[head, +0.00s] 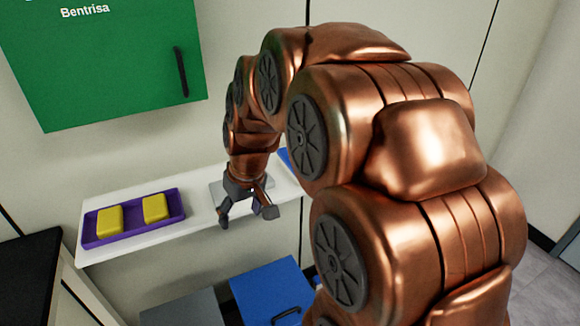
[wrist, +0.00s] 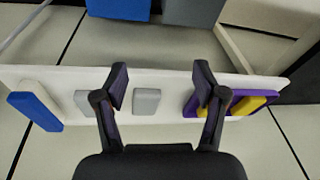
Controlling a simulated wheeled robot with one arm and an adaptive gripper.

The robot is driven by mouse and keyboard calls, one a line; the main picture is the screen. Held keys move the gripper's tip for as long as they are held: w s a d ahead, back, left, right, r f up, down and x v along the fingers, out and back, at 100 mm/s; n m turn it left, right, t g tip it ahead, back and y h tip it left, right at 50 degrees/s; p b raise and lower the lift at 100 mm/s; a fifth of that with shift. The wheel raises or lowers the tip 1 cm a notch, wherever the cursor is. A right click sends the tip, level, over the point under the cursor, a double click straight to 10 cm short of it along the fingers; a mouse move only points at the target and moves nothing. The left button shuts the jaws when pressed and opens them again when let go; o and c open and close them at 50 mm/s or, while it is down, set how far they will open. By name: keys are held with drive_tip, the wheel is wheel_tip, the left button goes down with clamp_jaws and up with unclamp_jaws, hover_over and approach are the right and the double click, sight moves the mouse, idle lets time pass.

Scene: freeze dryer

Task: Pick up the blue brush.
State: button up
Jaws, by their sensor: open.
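A flat blue piece with a pale edge, likely the blue brush (wrist: 34,110), lies at the left end of the white shelf in the wrist view. No bristles can be made out. In the head view only a small part of the blue piece (head: 285,158) shows, on the shelf's right side, mostly hidden behind my arm. My gripper (head: 246,213) is open and empty over the middle of the shelf, pointing down. In the wrist view my gripper (wrist: 161,82) has its fingers wide apart, with a grey block between them in the picture, and the blue piece is well left of it.
The white shelf (head: 150,238) also bears a purple tray (head: 178,205) with yellow sponges (head: 156,208) and two grey blocks (wrist: 146,101), (wrist: 84,102). A green cabinet (head: 110,60) hangs above. A blue bin (head: 262,285) and a grey bin (head: 185,308) stand below.

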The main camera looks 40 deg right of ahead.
drive_tip(key=w+d+m+t+h, duration=0.1)
drive_tip(key=w+d, duration=0.2)
drive_tip(key=d, duration=0.4)
drive_tip(key=w+d+t, duration=0.1)
drive_tip(key=w+d, duration=0.2)
drive_tip(key=d, duration=0.4)
drive_tip(key=m+t+h, duration=0.1)
drive_tip(key=h, duration=0.1)
approach(283, 158)
drive_tip(key=f, duration=0.1)
drive_tip(key=s+d+f, duration=0.1)
drive_tip(key=f, duration=0.1)
drive_tip(key=shift+s+d, duration=0.2)
drive_tip(key=shift+s, duration=0.15)
drive_tip(key=shift+d, duration=0.25)
drive_tip(key=shift+p+x, duration=1.15)
drive_tip(key=shift+x, duration=2.75)
drive_tip(key=shift+a, duration=0.15)
clamp_jaws()
drive_tip(key=shift+r, duration=0.25)
